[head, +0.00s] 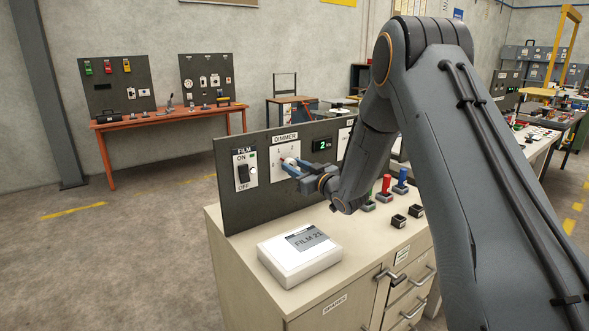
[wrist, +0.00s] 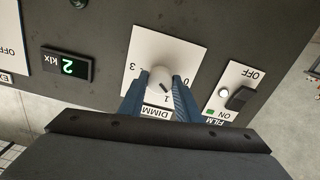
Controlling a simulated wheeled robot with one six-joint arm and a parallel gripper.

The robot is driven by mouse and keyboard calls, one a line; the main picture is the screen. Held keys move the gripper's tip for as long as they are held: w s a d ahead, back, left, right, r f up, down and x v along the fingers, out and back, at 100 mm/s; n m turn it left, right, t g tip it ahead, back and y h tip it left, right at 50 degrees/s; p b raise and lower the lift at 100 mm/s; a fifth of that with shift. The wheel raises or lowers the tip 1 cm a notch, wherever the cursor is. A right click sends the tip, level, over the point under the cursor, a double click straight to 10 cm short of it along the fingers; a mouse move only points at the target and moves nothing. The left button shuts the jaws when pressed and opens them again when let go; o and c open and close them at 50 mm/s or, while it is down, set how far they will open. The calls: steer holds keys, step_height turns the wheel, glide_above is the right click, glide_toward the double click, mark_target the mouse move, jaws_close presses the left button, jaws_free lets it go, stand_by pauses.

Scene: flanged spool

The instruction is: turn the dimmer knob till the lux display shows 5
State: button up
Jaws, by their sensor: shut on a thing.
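The dimmer knob (wrist: 159,77) is pale and round, on a white dial plate (wrist: 143,45) with marks 0, 1 and 3 readable. A dark line on the knob points near the 1 in the upside-down wrist view. My gripper (wrist: 158,88) is shut on the knob, one blue finger on each side. In the head view my gripper (head: 288,166) reaches the panel from the right and partly covers the dial. The lux display (wrist: 67,65) reads 2 klx in green; it also shows in the head view (head: 323,145).
A FILM switch (head: 243,173) sits left of the dial, with ON and OFF labels and a small green light. A white FILM 23 box (head: 298,262) lies on the cabinet top before the panel. Red (head: 385,184) and blue (head: 401,180) handles stand to the right.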

steer(key=shift+m, duration=2.2)
steer(key=o, duration=1.1)
steer(key=shift+c, duration=0.2)
steer(key=b+v, duration=0.1)
steer(key=v, duration=0.6)
steer(key=shift+s+d+b, duration=0.2)
steer(key=shift+s+b, duration=0.15)
